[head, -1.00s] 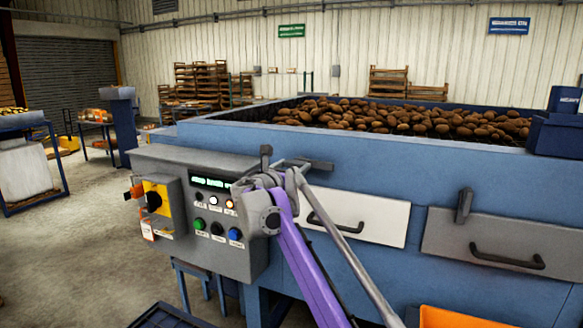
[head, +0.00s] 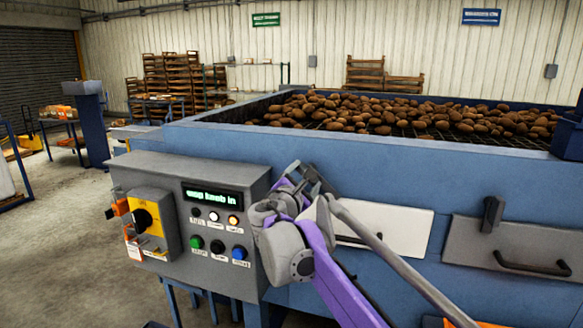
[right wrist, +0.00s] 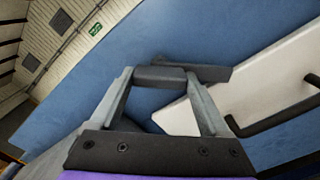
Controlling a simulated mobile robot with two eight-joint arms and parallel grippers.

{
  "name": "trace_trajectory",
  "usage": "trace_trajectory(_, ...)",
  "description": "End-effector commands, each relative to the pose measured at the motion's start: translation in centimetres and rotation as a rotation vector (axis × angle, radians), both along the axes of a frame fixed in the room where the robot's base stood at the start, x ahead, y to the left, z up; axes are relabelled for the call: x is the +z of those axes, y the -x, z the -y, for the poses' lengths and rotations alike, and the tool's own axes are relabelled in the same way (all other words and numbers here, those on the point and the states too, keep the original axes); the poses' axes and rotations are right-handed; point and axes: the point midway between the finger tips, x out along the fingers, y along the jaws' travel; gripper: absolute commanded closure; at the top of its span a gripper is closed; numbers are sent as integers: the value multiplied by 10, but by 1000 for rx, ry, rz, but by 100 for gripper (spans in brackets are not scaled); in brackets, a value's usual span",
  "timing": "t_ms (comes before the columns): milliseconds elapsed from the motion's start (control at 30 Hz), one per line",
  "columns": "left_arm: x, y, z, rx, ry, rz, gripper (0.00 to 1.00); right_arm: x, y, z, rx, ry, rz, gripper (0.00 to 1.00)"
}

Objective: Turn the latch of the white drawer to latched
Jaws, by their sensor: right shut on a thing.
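The white drawer (head: 405,228) is set in the blue machine front and looks closed; my right arm covers its left part. It also shows in the right wrist view (right wrist: 255,85). Its dark grey latch (right wrist: 215,73) sits on the blue panel above the drawer's left end. My right gripper (right wrist: 162,78) is shut on the latch, with a finger on each side. In the head view, the right gripper (head: 308,178) hides much of the latch, which appears tilted down to the right. My left gripper is not in view.
A grey control box (head: 190,215) with buttons, a yellow switch panel and a lit display is close left of my right arm. A grey drawer (head: 510,247) with an upright latch (head: 492,213) is to the right. Potatoes (head: 400,112) fill the machine's top.

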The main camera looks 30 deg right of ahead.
Motion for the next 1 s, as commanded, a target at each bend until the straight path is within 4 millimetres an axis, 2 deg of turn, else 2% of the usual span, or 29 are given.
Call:
trace_trajectory(133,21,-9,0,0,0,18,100,5,10,-1,4,-95,109,100)
trace_trajectory(400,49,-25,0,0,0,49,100,5,12,-1,7,-266,301,100)
trace_trajectory(600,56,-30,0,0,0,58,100,3,12,-1,7,-380,428,100)
trace_trajectory(1000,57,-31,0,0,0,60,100,1,12,-1,6,-529,597,100)
